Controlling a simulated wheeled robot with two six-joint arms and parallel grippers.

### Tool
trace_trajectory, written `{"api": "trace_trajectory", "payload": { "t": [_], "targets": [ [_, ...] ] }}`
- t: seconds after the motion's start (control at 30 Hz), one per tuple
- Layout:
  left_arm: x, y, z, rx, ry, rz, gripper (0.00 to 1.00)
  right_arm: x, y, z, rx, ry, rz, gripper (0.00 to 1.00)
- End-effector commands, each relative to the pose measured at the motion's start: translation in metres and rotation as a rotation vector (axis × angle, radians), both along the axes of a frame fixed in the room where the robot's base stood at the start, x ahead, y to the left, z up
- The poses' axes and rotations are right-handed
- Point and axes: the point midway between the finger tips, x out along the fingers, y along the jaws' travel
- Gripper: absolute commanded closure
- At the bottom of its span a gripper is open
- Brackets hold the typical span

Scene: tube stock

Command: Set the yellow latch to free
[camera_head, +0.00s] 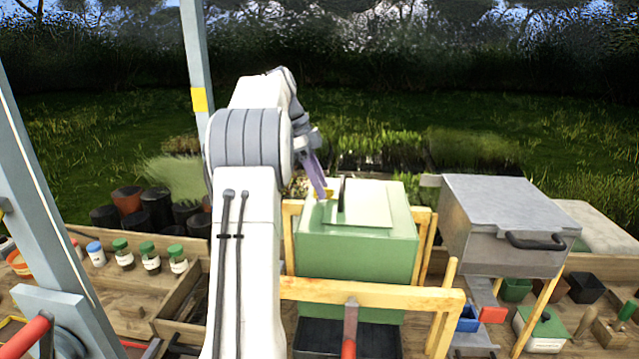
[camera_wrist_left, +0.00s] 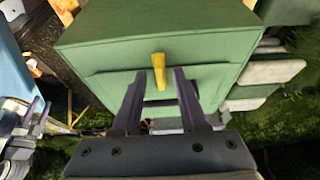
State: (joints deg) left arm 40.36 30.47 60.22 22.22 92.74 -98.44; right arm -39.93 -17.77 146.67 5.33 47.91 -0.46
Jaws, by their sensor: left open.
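The yellow latch (camera_wrist_left: 158,68) is a short bar on the face of a green box (camera_wrist_left: 170,40). In the left wrist view it stands roughly upright, slightly tilted. My left gripper (camera_wrist_left: 158,73) is open, with one purple finger on each side of the latch and gaps visible; I cannot tell whether the latch lies fully between them in depth. In the head view my left gripper (camera_head: 317,178) is at the far left top edge of the green box (camera_head: 355,245), and a bit of yellow (camera_head: 326,193) shows beside it.
A grey metal box (camera_head: 505,250) stands to the right. Jars (camera_head: 121,254) and dark pots (camera_head: 157,209) stand at left.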

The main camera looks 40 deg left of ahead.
Motion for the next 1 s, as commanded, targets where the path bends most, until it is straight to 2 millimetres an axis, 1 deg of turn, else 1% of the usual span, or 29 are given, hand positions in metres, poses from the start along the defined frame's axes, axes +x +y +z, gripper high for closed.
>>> {"api": "trace_trajectory", "payload": {
  "t": [0.17, 0.27, 0.3, 0.67, 0.87, 1.0],
  "targets": [
    [0.000, 0.000, 0.000, 0.000, 0.000, 0.000, 0.57, 0.000, 0.000, 0.000, 0.000, 0.000, 0.000, 0.50],
    [0.000, 0.000, 0.000, 0.000, 0.000, 0.000, 0.92, 0.000, 0.000, 0.000, 0.000, 0.000, 0.000, 0.50],
    [0.000, 0.000, 0.000, 0.000, 0.000, 0.000, 1.00, 0.000, 0.000, 0.000, 0.000, 0.000, 0.000, 0.50],
    [0.000, 0.000, 0.000, 0.001, -0.001, 0.023, 1.00, 0.000, 0.000, -0.002, 0.000, 0.000, 0.000, 0.50],
    [0.000, 0.000, -0.001, 0.000, -0.002, 0.113, 1.00, 0.000, 0.000, -0.009, 0.000, 0.000, 0.001, 0.50],
    [0.000, 0.000, -0.002, 0.001, -0.004, 0.218, 1.00, 0.000, 0.000, -0.016, 0.000, 0.000, 0.000, 0.50]
  ]
}}
